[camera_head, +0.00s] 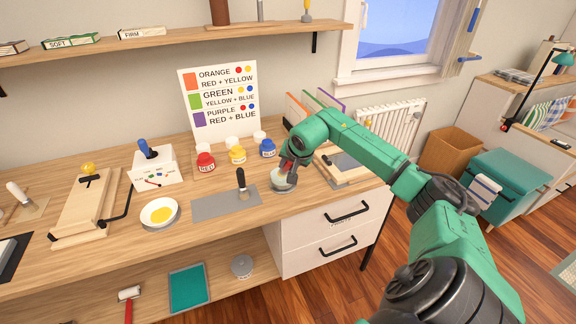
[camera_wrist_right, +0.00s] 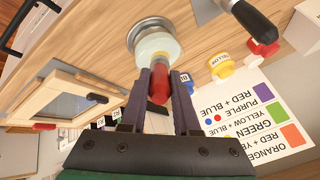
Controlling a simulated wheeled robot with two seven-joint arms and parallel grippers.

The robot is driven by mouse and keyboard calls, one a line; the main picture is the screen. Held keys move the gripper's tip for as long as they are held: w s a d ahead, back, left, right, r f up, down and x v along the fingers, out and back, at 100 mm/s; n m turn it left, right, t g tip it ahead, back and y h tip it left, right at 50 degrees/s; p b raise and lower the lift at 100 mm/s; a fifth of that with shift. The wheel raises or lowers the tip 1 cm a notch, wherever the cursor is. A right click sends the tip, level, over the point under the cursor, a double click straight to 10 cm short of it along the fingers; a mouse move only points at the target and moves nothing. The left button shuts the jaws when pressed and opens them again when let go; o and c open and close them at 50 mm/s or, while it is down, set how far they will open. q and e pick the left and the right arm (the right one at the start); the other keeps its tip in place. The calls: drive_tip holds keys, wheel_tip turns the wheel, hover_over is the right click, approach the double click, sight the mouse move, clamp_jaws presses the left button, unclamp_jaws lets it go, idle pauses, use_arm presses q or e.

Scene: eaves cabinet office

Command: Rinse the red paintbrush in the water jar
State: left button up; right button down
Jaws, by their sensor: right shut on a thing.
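My right gripper (camera_head: 291,165) reaches in from the right and is at the jar. In the right wrist view its two dark fingers (camera_wrist_right: 160,88) are shut on the red paintbrush (camera_wrist_right: 159,83), whose red handle lies between them. The water jar (camera_head: 283,181) stands near the table's front edge, a round pale vessel in a grey metallic dish or base. It also shows in the right wrist view (camera_wrist_right: 155,42), straight beyond the fingertips. The brush's bristle end is hidden, so I cannot tell how deep it is in the jar. My left gripper is not in view.
Red (camera_head: 205,162), yellow (camera_head: 237,155) and blue (camera_head: 267,148) paint pots stand behind the jar. A white bowl with yellow paint (camera_head: 160,214) is further left. A wooden frame (camera_head: 345,176) is close right.

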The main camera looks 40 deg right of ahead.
drive_tip(key=shift+f, duration=0.4)
idle(0.6)
wheel_tip(320, 180, up, 7)
drive_tip(key=p, duration=0.4)
drive_tip(key=shift+r+p, duration=0.1)
drive_tip(key=shift+p, duration=0.25)
idle(0.5)
drive_tip(key=shift+a, duration=0.35)
drive_tip(key=s+a+r+n+y, duration=0.1)
drive_tip(key=s+a+r+n, duration=0.2)
drive_tip(key=a, duration=0.5)
drive_tip(key=s+a+r+n+y, duration=0.2)
drive_tip(key=s+a+r+n, duration=0.1)
drive_tip(key=s+a, duration=0.3)
drive_tip(key=s+a+r+n+y, duration=0.2)
drive_tip(key=s+a+r+n, duration=0.1)
drive_tip(key=a, duration=0.7)
drive_tip(key=shift+s+a+r, duration=0.25)
drive_tip(key=shift+s+r, duration=0.4)
